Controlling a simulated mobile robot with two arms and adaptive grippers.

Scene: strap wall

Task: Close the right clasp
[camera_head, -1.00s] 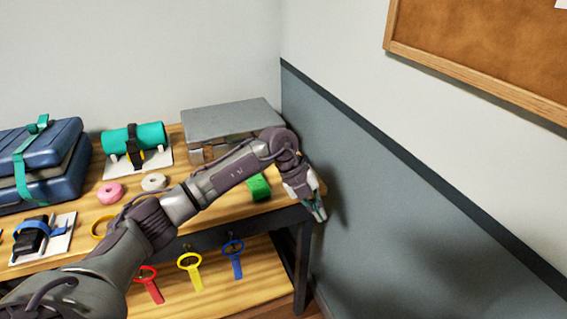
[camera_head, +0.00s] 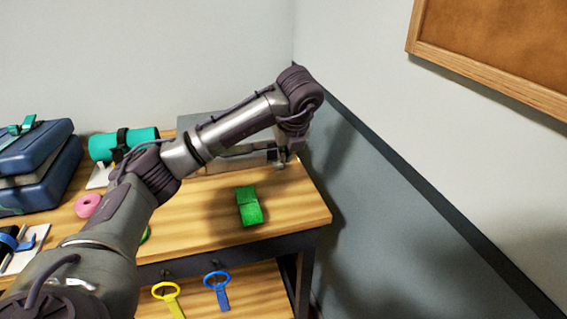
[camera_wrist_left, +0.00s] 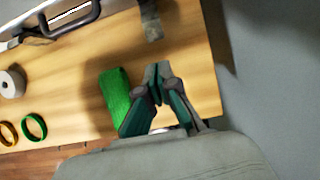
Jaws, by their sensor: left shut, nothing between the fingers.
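A grey metal case (camera_head: 235,163) stands at the back right of the table, partly hidden behind my left arm. In the left wrist view its front edge and dark handle (camera_wrist_left: 72,20) show at the top left. A grey flap (camera_wrist_left: 151,20), which looks like the right clasp, sticks out over the wood at the top; whether it is fully open I cannot tell. My left gripper (camera_wrist_left: 157,70) is shut and empty, with its fingertips apart from the flap. In the head view the gripper (camera_head: 283,160) points down at the case's right front. My right gripper is not in view.
A green block (camera_head: 249,205) lies in front of the case and beside my left fingers in the wrist view. A blue case (camera_head: 40,160), a teal roll (camera_head: 105,146) and a pink ring (camera_head: 88,205) are at the left. A wall stands close on the right.

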